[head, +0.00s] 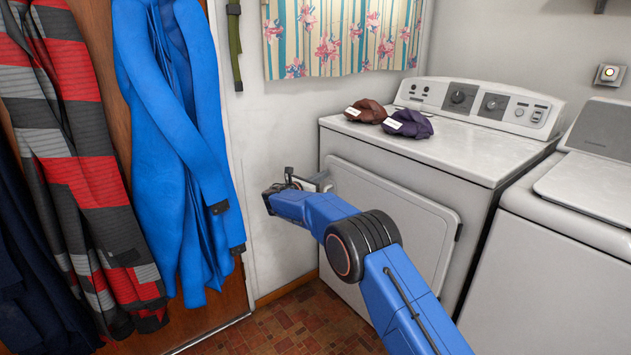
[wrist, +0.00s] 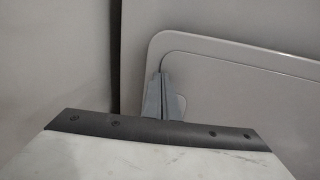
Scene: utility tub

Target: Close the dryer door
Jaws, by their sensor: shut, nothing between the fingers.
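The white dryer (head: 400,160) stands against the wall. Its door (head: 395,210) is on the front and sits flush or nearly flush with it; I cannot tell whether it is fully shut. My gripper (head: 320,181) is at the upper left edge of the door, its fingers pointing toward it. In the wrist view, my gripper (wrist: 163,78) has its fingers together, with nothing between them, in front of the left part of the door (wrist: 240,95), near its rounded corner. I cannot tell whether the fingertips touch the door. My arm hides part of the door's lower area.
Brown (head: 366,110) and purple (head: 408,124) cloth bundles lie on the dryer top. A white washer (head: 570,230) stands close on the right. A blue coat (head: 180,150) and a red-striped garment (head: 80,150) hang at left. Tiled floor (head: 300,325) shows in front.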

